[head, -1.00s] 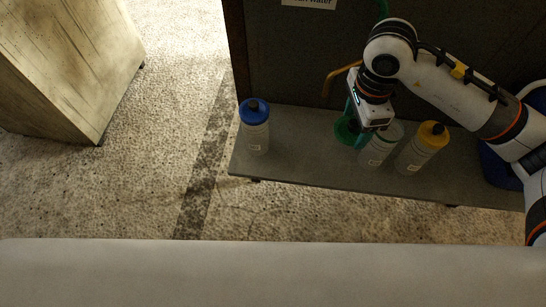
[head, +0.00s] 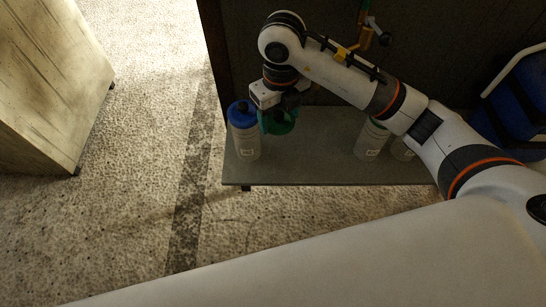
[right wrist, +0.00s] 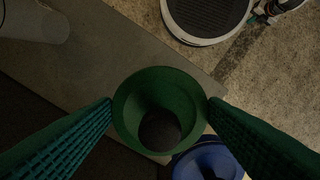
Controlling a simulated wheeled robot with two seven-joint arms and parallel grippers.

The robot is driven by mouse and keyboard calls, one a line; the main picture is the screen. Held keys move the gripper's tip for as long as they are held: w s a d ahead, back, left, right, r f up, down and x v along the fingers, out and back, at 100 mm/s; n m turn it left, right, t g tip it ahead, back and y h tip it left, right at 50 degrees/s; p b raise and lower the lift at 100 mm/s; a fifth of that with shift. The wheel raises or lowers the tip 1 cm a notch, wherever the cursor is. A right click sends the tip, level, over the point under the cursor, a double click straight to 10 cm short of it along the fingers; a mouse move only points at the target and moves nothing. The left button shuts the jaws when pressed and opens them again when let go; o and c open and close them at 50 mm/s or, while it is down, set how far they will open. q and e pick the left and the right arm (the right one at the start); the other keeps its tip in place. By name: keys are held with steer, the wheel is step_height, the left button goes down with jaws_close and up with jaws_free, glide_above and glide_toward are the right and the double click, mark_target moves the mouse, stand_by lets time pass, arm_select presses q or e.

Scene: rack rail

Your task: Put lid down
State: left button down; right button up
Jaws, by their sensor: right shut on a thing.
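The green lid (head: 280,123), hollow and cup-shaped with its opening facing my wrist camera, is between the fingers of my right gripper (right wrist: 160,106). In the right wrist view the lid (right wrist: 130,108) touches both green fingertips. My right gripper is shut on it and holds it over the left part of the grey shelf (head: 310,168), beside the blue-capped bottle (head: 245,142). Whether the lid touches the shelf I cannot tell. A pale bottle with a greenish top (head: 371,142) stands upright further right on the shelf. My left gripper is not in view.
The blue cap (right wrist: 205,162) is close to the lid in the right wrist view. Another pale bottle (head: 402,150) stands at the right, its top hidden by my arm. A blue container (head: 515,95) is at far right. The shelf's middle is clear.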

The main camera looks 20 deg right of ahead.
mark_target(280, 122)
step_height(280, 122, down, 16)
steer(key=shift+f, duration=0.25)
steer(key=shift+f, duration=0.1)
steer(key=o, duration=1)
steer(key=shift+d, duration=0.1)
steer(key=shift+c, duration=0.2)
steer(key=shift+r, duration=0.35)
step_height(280, 122, up, 12)
steer(key=shift+f, duration=0.15)
